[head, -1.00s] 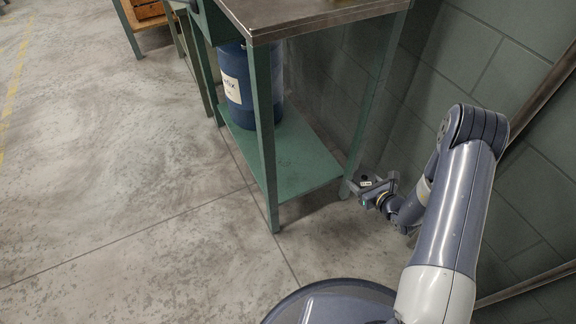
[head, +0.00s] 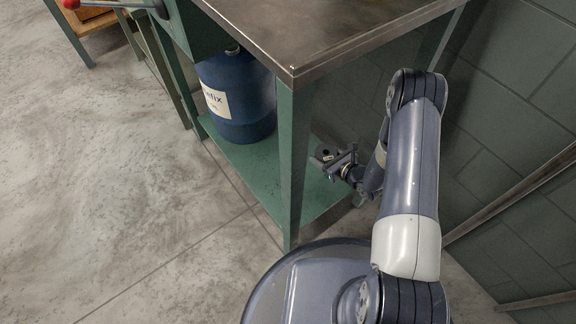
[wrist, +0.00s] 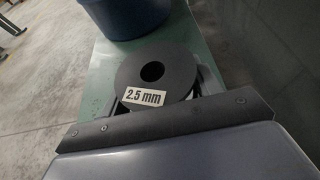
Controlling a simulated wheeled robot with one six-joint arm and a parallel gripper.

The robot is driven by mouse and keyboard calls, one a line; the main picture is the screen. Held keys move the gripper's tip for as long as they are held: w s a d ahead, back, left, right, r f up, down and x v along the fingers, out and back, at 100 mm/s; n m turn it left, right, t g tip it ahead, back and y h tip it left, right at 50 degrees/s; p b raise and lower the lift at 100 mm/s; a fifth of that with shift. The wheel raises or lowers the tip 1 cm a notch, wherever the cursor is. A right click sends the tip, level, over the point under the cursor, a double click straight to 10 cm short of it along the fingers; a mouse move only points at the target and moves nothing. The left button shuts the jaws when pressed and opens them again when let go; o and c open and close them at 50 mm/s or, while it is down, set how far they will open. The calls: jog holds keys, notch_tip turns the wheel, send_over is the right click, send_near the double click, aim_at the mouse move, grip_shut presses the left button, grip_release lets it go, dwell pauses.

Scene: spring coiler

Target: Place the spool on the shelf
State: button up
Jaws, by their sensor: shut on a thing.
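The spool (wrist: 174,74) is dark grey and round, with a central hole and a "2.5 mm" label. In the wrist view it sits between the fingers of my gripper (wrist: 158,90), which is shut on it. In the head view the spool (head: 324,153) looks small and dark at the tip of my gripper (head: 331,160). The shelf (head: 235,165) is the green lower board of the workbench.
A blue drum (head: 240,100) with a white label stands on the shelf, left of the spool. The metal benchtop (head: 320,30) overhangs the shelf, and a green leg (head: 293,160) stands at the near corner. A block wall (head: 510,90) is at the right.

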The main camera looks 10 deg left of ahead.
aim_at(320, 174)
jog(key=f+b, duration=0.2)
jog(key=f, duration=0.3)
jog(key=f+b, duration=0.2)
jog(key=f, duration=0.3)
jog(key=shift+w+a, duration=0.15)
jog(key=shift+w, duration=0.05)
jog(key=shift+b, duration=0.35)
jog(key=shift+f, duration=0.2)
jog(key=o, duration=1.2)
jog(key=shift+r, duration=0.1)
jog(key=shift+r, duration=0.2)
jog(key=p+v, duration=0.4)
jog(key=v, duration=0.8)
